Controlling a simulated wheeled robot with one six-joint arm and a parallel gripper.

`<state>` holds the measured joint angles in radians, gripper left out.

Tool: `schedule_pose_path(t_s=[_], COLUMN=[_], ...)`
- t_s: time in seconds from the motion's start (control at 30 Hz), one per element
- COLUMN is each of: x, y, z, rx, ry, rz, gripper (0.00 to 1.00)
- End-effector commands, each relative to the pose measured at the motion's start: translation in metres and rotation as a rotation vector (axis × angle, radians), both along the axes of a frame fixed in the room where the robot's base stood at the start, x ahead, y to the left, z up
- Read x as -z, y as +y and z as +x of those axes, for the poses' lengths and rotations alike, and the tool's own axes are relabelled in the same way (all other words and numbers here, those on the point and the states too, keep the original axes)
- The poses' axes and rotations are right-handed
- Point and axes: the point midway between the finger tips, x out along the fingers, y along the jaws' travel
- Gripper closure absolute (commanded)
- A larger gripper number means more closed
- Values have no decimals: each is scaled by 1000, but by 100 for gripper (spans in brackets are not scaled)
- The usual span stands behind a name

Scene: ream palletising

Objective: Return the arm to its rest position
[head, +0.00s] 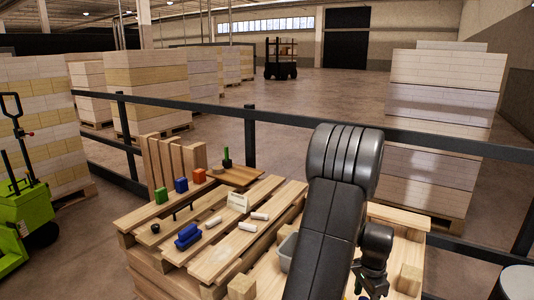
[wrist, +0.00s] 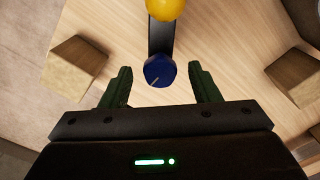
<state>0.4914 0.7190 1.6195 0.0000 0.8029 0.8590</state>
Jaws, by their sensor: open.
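My arm (head: 328,225) reaches forward and down over the right part of the wooden pallet in the head view. My gripper (head: 368,286) hangs low over the wooden surface at the right, partly cut by the frame's bottom edge. In the wrist view my gripper (wrist: 160,68) is open, with its two green fingers apart. A blue knob (wrist: 159,71) shows between the fingers, with a gap on each side. It sits on a black strip (wrist: 160,38) with a yellow round knob (wrist: 166,8) beyond it. Whether the fingers are level with the blue knob I cannot tell.
The pallet (head: 225,262) holds small coloured blocks, white rolls (head: 248,226) and a grey bin (head: 287,251). A dark rail (head: 250,113) and ream stacks (head: 444,110) stand behind.

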Motion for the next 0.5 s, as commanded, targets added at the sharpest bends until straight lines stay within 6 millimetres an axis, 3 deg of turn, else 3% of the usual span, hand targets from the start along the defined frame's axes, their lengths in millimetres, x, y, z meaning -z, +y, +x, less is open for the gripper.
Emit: schedule_pose_path(t_s=[0.5], x=[1], y=[0], z=[0], rx=[-414], ry=[0], rz=[0], gripper=[44])
